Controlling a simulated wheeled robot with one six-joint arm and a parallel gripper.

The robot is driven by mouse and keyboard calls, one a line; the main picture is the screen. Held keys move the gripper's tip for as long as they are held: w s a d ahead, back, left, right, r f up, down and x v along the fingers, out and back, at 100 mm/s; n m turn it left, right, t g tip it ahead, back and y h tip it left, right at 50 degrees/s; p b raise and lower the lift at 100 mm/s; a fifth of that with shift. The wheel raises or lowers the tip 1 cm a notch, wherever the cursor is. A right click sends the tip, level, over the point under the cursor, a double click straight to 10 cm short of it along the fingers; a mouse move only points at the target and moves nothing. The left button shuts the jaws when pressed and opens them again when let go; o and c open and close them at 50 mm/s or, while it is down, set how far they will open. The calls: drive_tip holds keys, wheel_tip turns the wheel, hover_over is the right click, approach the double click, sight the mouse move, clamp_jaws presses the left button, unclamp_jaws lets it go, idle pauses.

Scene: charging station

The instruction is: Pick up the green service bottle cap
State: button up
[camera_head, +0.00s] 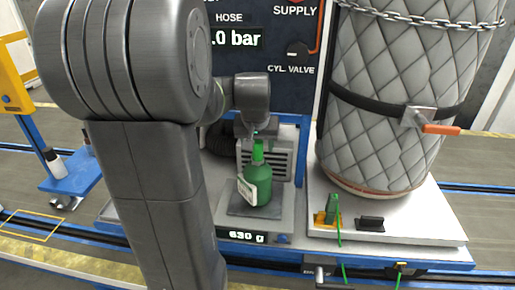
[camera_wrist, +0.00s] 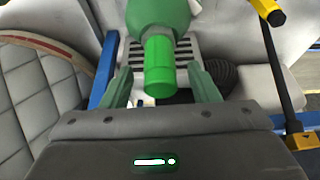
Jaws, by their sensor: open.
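The green service bottle (camera_head: 258,183) stands upright on the scale plate, with a pale label on its side. Its bright green cap (camera_head: 258,149) is on top, just below my gripper (camera_head: 262,130), which the arm partly hides. In the wrist view the cap (camera_wrist: 159,68) shows between the two green fingers of my gripper (camera_wrist: 158,85), with a gap on each side. The fingers are apart and hold nothing. The bottle's darker body (camera_wrist: 158,15) shows at the top of the wrist view. Whether the fingertips are level with the cap is hard to tell.
The scale (camera_head: 240,236) reads 630 g. A grey vented box (camera_head: 283,160) stands behind the bottle. A quilted cylinder (camera_head: 395,100) with a strap stands to the right. A small green-and-orange item (camera_head: 328,214) and a black block (camera_head: 370,223) lie before it.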

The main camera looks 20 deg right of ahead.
drive_tip(key=shift+x, duration=0.9)
drive_tip(key=shift+r, duration=0.1)
drive_tip(key=shift+c, duration=0.2)
drive_tip(key=c, duration=1)
